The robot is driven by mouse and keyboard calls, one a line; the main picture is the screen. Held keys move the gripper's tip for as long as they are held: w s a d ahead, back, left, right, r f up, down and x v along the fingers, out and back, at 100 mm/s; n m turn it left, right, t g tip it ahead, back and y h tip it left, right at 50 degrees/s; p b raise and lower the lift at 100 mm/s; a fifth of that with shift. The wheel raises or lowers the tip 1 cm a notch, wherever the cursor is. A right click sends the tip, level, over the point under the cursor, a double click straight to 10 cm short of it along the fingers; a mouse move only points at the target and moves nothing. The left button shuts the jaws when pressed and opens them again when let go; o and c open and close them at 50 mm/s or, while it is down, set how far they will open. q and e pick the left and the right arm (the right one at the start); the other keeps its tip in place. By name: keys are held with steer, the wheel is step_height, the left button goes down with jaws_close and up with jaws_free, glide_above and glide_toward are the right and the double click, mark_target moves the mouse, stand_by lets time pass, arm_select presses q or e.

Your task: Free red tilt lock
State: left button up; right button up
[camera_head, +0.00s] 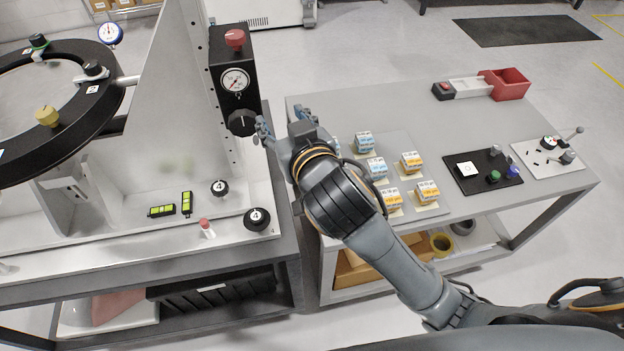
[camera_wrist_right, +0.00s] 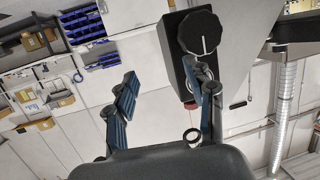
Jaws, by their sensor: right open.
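A red knob (camera_head: 235,38) sits at the top of a black upright box (camera_head: 230,65) on the mirror fixture. A small red-capped post (camera_head: 205,225) stands on the fixture's base. I cannot tell which of these two is the tilt lock. Below the box's dial gauge (camera_head: 235,80) is a black knob (camera_head: 242,122); in the right wrist view this black knob (camera_wrist_right: 201,32) has a white line. My right gripper (camera_head: 282,122) is open and empty, just right of the black knob, fingers spread. In the right wrist view, one finger of the gripper (camera_wrist_right: 165,95) overlaps the knob's lower edge; contact is unclear. My left gripper is out of view.
A round black mirror ring (camera_head: 105,65) with several knobs stands at left. Black knobs marked 4 (camera_head: 257,218) and two yellow-green levels (camera_head: 162,210) are on the base. The grey table (camera_head: 330,110) at right holds several small boxes, a black tray and a red bin (camera_head: 507,85).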

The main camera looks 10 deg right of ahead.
steer(key=s+d+f+g, duration=0.1)
steer(key=d+f+g, duration=0.1)
steer(key=f, duration=0.6)
steer(key=d+f+g+h, duration=0.1)
steer(key=d+f+g, duration=0.1)
steer(key=f, duration=0.6)
steer(key=shift+s+d, duration=0.25)
steer(key=shift+s, duration=0.15)
